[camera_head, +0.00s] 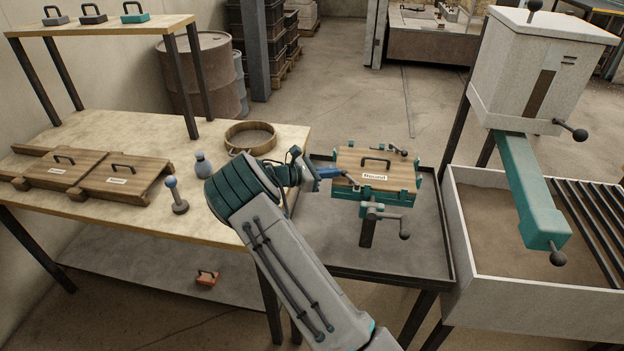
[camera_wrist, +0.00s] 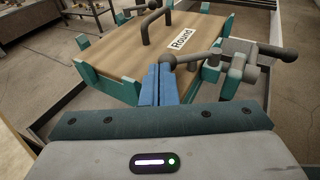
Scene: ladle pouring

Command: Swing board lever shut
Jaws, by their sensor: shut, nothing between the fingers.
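A wooden board labelled "Round" (camera_head: 372,177) with a dark handle lies in a teal clamp frame on a stand. It fills the upper middle of the wrist view (camera_wrist: 130,55). A dark lever with a ball end (camera_wrist: 192,57) reaches across the board's near edge in the wrist view. A second dark lever (camera_head: 390,149) shows at the board's far edge. My gripper (camera_head: 338,172) is at the board's left edge. Its blue fingers (camera_wrist: 161,68) are shut and empty, with their tips close to the near lever's ball; I cannot tell whether they touch.
A dark crank (camera_head: 405,234) hangs below the board over a dark tray table (camera_head: 430,262). A wooden bench (camera_head: 110,205) on the left holds boards and a wooden ring (camera_head: 250,138). A sand bin (camera_head: 530,300) with a hopper (camera_head: 535,75) stands right.

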